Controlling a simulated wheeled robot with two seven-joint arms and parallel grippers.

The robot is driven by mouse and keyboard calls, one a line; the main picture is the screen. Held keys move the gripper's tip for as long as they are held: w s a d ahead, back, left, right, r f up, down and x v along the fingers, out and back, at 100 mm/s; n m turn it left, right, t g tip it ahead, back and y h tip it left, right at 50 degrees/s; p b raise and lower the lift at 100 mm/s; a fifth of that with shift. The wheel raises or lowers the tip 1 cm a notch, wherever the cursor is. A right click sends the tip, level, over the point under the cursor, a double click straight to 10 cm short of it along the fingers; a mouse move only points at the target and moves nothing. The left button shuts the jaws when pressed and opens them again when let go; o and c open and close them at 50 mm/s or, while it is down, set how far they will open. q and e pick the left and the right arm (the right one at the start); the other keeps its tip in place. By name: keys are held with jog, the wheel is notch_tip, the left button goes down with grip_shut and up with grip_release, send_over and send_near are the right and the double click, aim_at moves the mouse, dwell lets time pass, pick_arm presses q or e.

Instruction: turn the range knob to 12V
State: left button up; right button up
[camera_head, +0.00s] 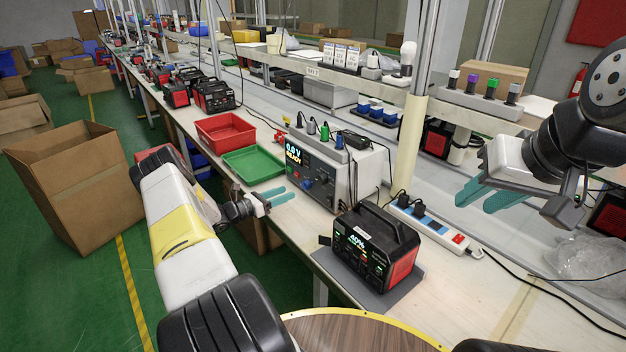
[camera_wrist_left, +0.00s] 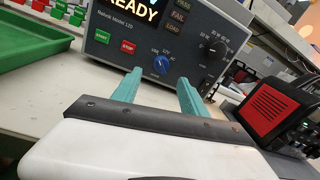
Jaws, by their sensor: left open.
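The tester (camera_head: 322,172) is a grey box with a dark front panel and a lit READY display. Its blue knob (camera_wrist_left: 161,65) sits low in the panel's middle, with 12V printed above it. The pointer is too small to read surely. A black knob (camera_wrist_left: 210,80) with a watt scale is to its right. My left gripper (camera_head: 289,193) is open and empty in front of the panel. In the left wrist view its teal fingers (camera_wrist_left: 160,77) point at the panel on either side of the blue knob, apparently short of it. My right gripper (camera_head: 474,203) is open and empty above the bench's right part.
A black power station (camera_head: 376,250) stands on a grey mat right of the tester. A green tray (camera_head: 253,165) and red tray (camera_head: 225,132) lie to the left. A power strip (camera_head: 437,228) with plugs lies behind the power station. Cables run beside the tester.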

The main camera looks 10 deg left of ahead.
aim_at(305, 186)
pick_arm(q)
jog(key=x, duration=0.7)
jog(key=shift+d, duration=0.1)
grip_shut()
